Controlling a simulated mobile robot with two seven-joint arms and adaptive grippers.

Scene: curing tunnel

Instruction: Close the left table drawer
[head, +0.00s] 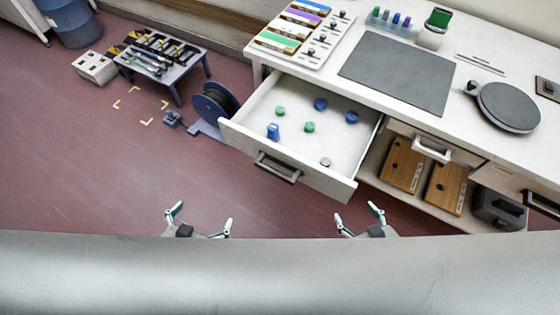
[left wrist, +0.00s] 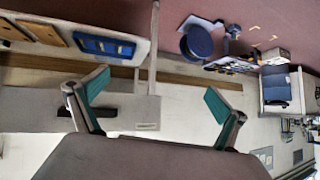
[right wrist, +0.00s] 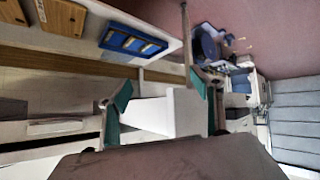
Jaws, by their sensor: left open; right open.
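The left table drawer (head: 328,187) stands pulled out from the white table in the head view, with a dark bar handle (head: 278,169) on its front. Small blue and green pieces and one grey piece lie inside it. My left gripper (head: 201,215) is open and empty, in front of and left of the handle, apart from the drawer. My right gripper (head: 357,212) is open, near the drawer's right front corner. In the left wrist view, the drawer front and its dark handle (left wrist: 112,108) show behind the fingers. In the right wrist view, a white panel (right wrist: 158,115) shows between the fingers.
The tabletop holds a dark mat (head: 398,72), a round dark plate (head: 508,107) and a tray of coloured blocks (head: 305,35). A cable reel (head: 215,103) and a low tool stand (head: 162,60) are left of the drawer. The shelf right of it holds wooden boxes (head: 402,163).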

